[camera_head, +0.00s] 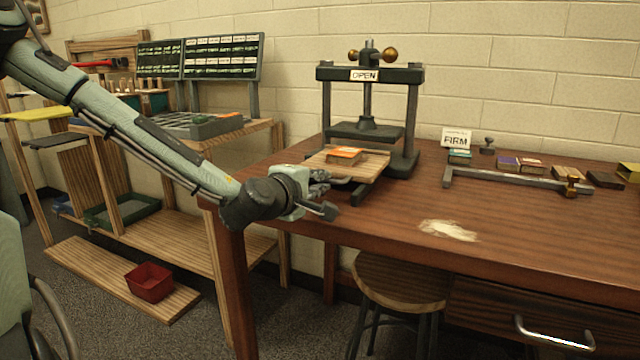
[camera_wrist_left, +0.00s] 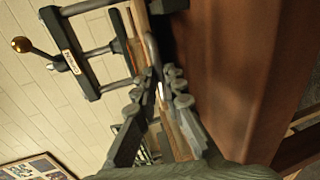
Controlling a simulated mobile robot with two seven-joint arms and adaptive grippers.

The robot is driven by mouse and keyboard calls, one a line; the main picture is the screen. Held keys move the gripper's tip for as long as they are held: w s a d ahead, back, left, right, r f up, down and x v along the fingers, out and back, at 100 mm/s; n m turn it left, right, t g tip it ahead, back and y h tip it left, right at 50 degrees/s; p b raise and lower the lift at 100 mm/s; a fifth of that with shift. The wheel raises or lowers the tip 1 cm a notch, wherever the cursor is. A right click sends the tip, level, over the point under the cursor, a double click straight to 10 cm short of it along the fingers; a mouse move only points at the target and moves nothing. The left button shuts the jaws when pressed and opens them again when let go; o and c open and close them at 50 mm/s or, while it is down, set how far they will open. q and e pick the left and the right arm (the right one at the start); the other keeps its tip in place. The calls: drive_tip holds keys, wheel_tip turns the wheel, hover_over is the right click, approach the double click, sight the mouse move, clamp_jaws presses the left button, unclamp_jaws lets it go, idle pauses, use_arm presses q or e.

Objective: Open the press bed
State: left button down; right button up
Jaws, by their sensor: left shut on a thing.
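The press (camera_head: 368,128) stands on the brown table with dark posts, a top beam with a plate reading OPEN, and brass balls on its bar. Its flat platen hangs above the bed. The press bed (camera_head: 372,163) is a wooden board jutting out toward the front of the press, with an orange block (camera_head: 345,154) on it. My left gripper (camera_head: 326,190) is at the bed's front left, shut on the bed's dark bar handle (camera_wrist_left: 152,50). The gripper partly hides the handle. The press (camera_wrist_left: 72,62) also shows in the left wrist view. My right gripper is not in view.
A grey bar (camera_head: 505,178) with a brass knob lies on the table at right, with small coloured blocks (camera_head: 530,165) and a FIRM card (camera_head: 456,138) behind it. The front middle is clear except for a pale patch (camera_head: 448,230). A stool (camera_head: 400,285) stands below.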

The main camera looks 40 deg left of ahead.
use_arm(q)
drive_tip(key=shift+w+a, duration=0.1)
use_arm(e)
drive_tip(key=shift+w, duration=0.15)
use_arm(q)
drive_tip(key=c, duration=1.6)
unclamp_jaws()
drive_tip(key=v, duration=0.7)
drive_tip(key=shift+s+r, duration=0.15)
drive_tip(key=shift+s, duration=0.1)
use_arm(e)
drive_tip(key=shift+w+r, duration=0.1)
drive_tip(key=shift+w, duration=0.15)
